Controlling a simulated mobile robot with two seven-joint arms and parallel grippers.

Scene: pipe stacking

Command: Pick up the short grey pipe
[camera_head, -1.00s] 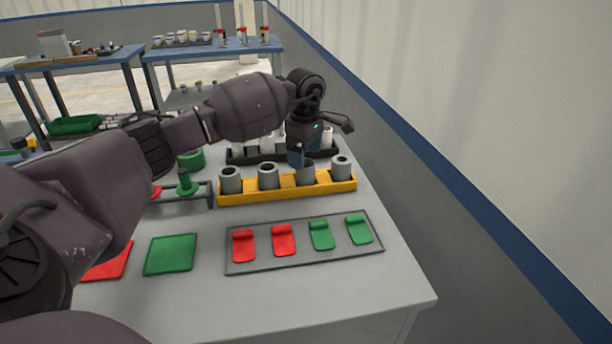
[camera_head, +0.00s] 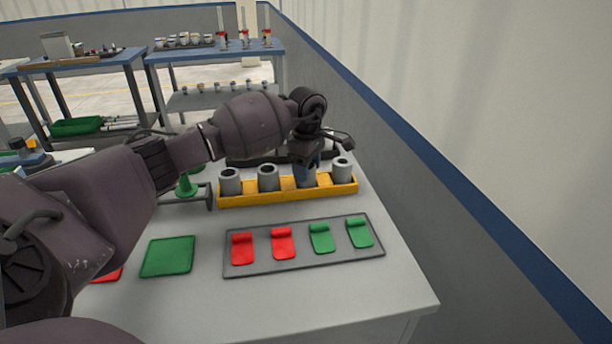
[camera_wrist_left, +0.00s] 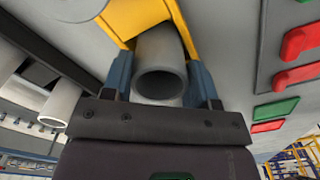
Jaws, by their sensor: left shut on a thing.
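Several short grey pipes stand upright in a yellow rack (camera_head: 240,199) on the grey table, among them a left one (camera_head: 230,182), a second one (camera_head: 268,178) and a right one (camera_head: 342,171). My left gripper (camera_head: 307,176) points down into the rack between the second and the right pipe. It is shut on a grey pipe, whose open end (camera_wrist_left: 161,82) shows between the two blue fingers in the left wrist view. In the head view that pipe is mostly hidden by the gripper. The pipe still appears to be at the yellow rack (camera_wrist_left: 128,18). My right gripper is not in view.
A grey tray (camera_head: 300,262) with red and green pieces lies in front of the rack. A dark rack (camera_head: 245,160) stands behind it. A green square (camera_head: 168,257) lies at the left. A wall (camera_head: 450,190) runs along the right.

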